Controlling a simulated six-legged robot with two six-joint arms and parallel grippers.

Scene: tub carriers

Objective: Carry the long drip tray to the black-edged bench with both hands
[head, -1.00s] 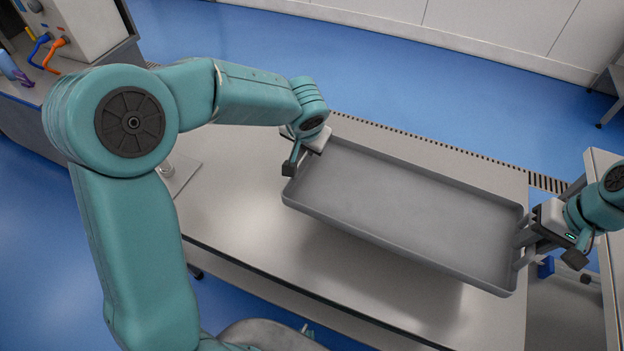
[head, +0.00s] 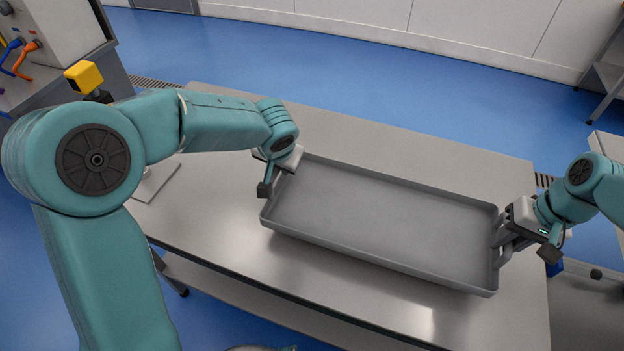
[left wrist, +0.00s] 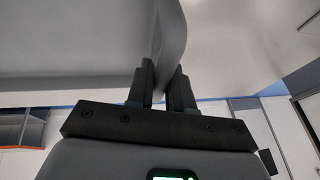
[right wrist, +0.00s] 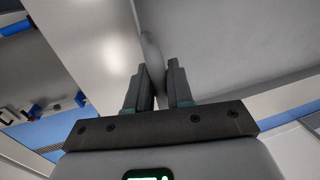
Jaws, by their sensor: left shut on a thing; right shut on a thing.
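The long grey drip tray (head: 385,220) is held level between my two grippers over a steel-topped bench (head: 350,125). A gap between tray and bench top is hard to judge. The left wrist view shows the wall between the two fingers (left wrist: 160,85). The right wrist view shows that wall between the fingers (right wrist: 158,88). The tray looks empty. I cannot make out a black edge on this bench.
A grey cabinet with a white box (head: 60,30) and orange and blue plugs stands at the upper left. A flat plate (head: 155,182) lies on the bench's left end. Another surface (head: 608,147) is at the right. Blue floor (head: 330,60) is open behind the bench.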

